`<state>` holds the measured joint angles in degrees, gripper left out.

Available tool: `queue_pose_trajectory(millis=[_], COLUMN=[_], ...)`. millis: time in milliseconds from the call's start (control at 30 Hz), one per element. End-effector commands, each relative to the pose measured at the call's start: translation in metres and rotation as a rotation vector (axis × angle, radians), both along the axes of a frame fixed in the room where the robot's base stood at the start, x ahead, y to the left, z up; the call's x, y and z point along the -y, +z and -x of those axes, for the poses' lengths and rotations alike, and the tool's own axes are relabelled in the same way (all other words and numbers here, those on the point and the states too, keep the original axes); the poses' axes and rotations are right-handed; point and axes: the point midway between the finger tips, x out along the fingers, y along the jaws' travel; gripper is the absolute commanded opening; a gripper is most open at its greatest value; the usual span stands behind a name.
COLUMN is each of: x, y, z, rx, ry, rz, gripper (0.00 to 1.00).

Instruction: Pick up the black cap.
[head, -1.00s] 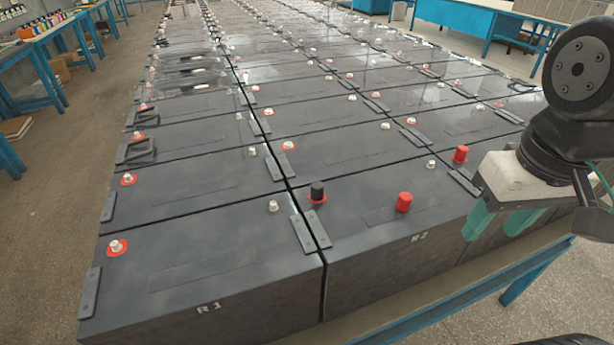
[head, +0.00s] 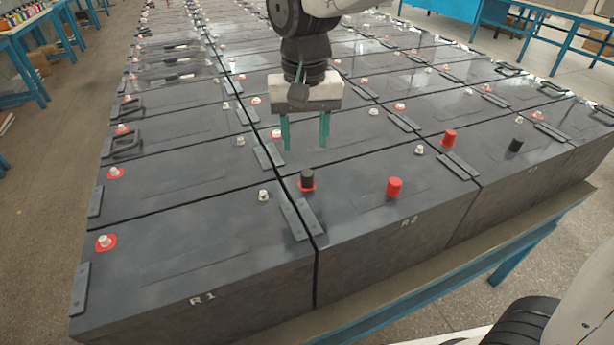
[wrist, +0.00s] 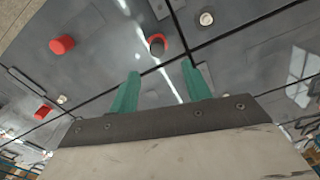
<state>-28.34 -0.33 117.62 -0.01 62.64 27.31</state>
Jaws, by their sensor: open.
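A black cap (head: 307,179) stands upright on a red-ringed terminal, near the inner corner of the battery marked R2 (head: 370,225). In the wrist view the black cap (wrist: 157,44) shows just beyond the fingertips, roughly between their lines. A second black cap (head: 516,145) sits on top of the battery to the right of R2. My gripper (head: 305,147) points down with its two green fingers apart and nothing between them. It appears above the first black cap and apart from it. The wrist view also shows both fingers (wrist: 160,70) spread and empty.
Bare white terminals (head: 264,195) and flat connector plates (head: 296,220) line the batteries. A blue-framed bench edge (head: 505,265) runs along the front.

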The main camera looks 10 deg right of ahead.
Motion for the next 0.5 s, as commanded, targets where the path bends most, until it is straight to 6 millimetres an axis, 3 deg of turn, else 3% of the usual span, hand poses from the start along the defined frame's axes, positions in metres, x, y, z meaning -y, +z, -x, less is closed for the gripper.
queue_pose_trajectory(millis=[500], x=[0.003], y=[-0.067], z=[0.007], rx=[-0.003], ry=[0.000], rz=[0.001], gripper=[0.48])
